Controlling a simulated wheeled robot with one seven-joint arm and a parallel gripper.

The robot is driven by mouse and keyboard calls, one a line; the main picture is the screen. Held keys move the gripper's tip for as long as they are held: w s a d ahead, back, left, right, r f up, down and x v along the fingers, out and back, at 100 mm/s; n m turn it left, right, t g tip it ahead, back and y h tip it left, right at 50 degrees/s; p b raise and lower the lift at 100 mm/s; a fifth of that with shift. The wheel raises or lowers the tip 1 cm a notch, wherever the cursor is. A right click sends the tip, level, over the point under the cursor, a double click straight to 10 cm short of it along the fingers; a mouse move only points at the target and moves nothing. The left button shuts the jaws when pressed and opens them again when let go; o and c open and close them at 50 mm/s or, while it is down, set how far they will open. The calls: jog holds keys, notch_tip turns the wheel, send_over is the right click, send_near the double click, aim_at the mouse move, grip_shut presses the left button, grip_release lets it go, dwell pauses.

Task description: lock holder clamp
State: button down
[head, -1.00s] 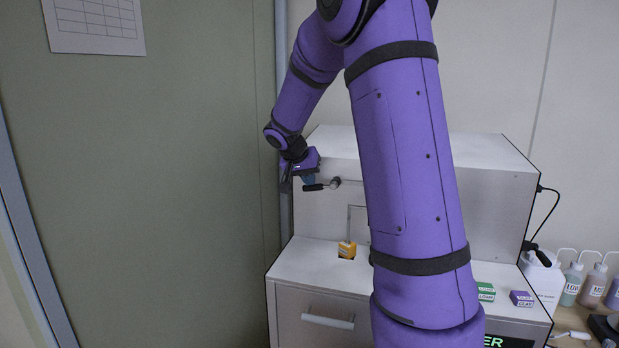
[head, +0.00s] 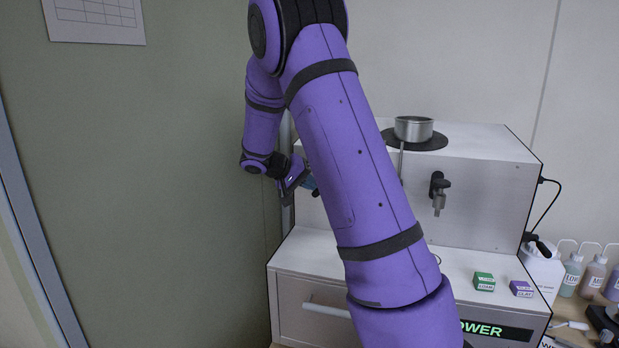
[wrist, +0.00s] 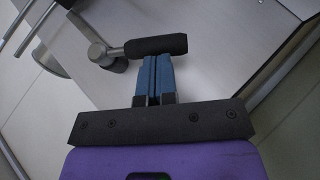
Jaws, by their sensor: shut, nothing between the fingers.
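The clamp lever shows in the wrist view as a black handle (wrist: 158,46) on a metal arm and round pivot (wrist: 100,53), in front of the pale face of the analyser (head: 480,205). My gripper (wrist: 153,60) has its blue fingers pressed together. Their tips are at the handle's near edge; I cannot tell whether they touch it. In the head view my gripper (head: 312,184) is at the analyser's left front, and my arm hides most of the lever and the holder area.
A metal dish (head: 413,128) sits on a black disc on top of the analyser. A black knob with a nozzle (head: 438,192) is on its front. A green box (head: 484,281) and a purple box (head: 521,289) stand on the ledge. Bottles (head: 572,275) stand at right.

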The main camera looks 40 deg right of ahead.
jog(key=shift+s+d+f+n+g+h, duration=0.15)
jog(key=shift+s+f+n+g+h, duration=0.15)
jog(key=shift+f+g+h, duration=0.3)
jog(key=shift+s+d+f+n+g+h, duration=0.1)
jog(key=shift+s+f+n+g+h, duration=0.05)
jog(key=shift+f+n+g+h, duration=0.35)
jog(key=shift+s+d+f+n+g+h, duration=0.3)
jog(key=shift+s+f+n+g+h, duration=0.2)
jog(key=shift+h, duration=0.4)
jog(key=shift+s+d+f+n+g+h, duration=0.35)
jog(key=shift+s+n+g+h, duration=0.15)
jog(key=shift+h, duration=0.3)
jog(key=w+d+v, duration=0.1)
jog(key=w+v, duration=0.1)
jog(key=v, duration=1.1)
jog(key=shift+w+d+r, duration=0.15)
jog(key=shift+w+r, duration=0.05)
jog(key=shift+w, duration=0.1)
